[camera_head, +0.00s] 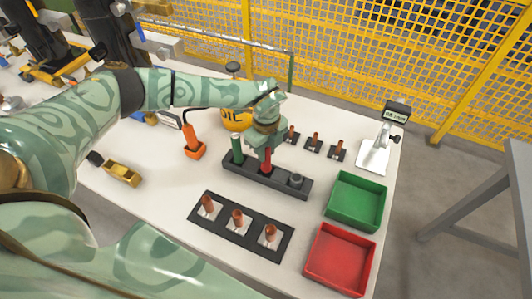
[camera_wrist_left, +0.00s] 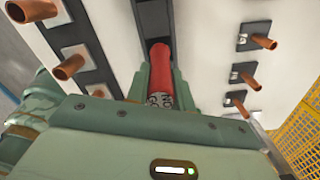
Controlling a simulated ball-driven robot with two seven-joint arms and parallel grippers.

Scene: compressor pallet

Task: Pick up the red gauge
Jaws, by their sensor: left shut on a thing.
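The red gauge (camera_head: 266,167) is a red cylinder at the middle of the dark rack (camera_head: 284,191). My left gripper (camera_head: 266,151) is above the rack and shut on the upper part of the gauge. In the left wrist view the red gauge (camera_wrist_left: 160,62) is between the fingers, with a lettered band at its near end and the dark rack behind it. I cannot tell whether its lower end is in the rack or just clear. A green gauge (camera_head: 237,150) stands upright in the rack to the left. My right gripper is not in view.
Copper pieces stand on a dark plate (camera_head: 221,230) in front and on small pads (camera_head: 313,145) behind. A green bin (camera_head: 357,201) and red bin (camera_head: 340,261) are at right. A yellow container (camera_head: 233,120) and orange tool (camera_head: 192,145) are at left. A display stand (camera_head: 374,158) is at back right.

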